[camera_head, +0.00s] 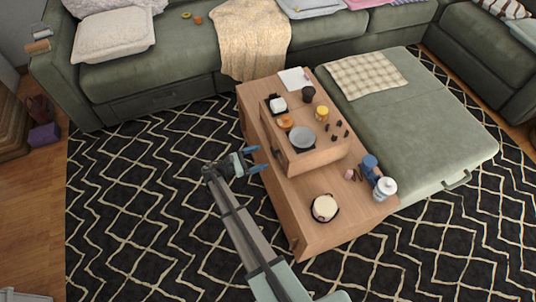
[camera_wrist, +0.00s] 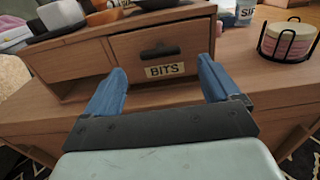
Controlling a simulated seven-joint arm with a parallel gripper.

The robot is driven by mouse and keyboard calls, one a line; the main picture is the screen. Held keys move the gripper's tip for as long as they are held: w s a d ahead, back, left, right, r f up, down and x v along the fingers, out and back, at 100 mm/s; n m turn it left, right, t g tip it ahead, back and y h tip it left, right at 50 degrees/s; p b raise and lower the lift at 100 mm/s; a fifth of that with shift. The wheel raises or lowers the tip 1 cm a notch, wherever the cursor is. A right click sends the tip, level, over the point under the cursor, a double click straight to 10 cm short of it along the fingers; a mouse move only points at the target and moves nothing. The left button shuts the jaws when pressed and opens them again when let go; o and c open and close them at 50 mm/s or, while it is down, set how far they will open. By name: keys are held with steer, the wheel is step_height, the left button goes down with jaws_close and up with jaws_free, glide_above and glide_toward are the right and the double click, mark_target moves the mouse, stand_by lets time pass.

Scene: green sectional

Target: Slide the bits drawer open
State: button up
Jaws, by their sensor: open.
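My gripper (camera_wrist: 161,66) has blue fingers and is open. In the wrist view, the handle shows ahead, between and just beyond the fingertips, with nothing between the fingers. In the head view, my gripper (camera_head: 260,157) is at the table's left side, facing the drawer front, apart from the handle.
The wooden table (camera_head: 310,228) bears a round pale item in a black holder (camera_wrist: 287,42) and a jar (camera_head: 385,187). A grey plate (camera_head: 302,137), cups and small items crowd the cabinet top. Patterned rug (camera_head: 150,190) lies clear at left; a green sectional surrounds the back and right.

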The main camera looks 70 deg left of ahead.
steer(key=shift+w, duration=2.4)
steer(key=c, duration=1.5)
steer(key=s, duration=1.2)
steer(key=shift+s, duration=0.2)
steer(key=o, duration=1.5)
steer(key=shift+s, duration=0.1)
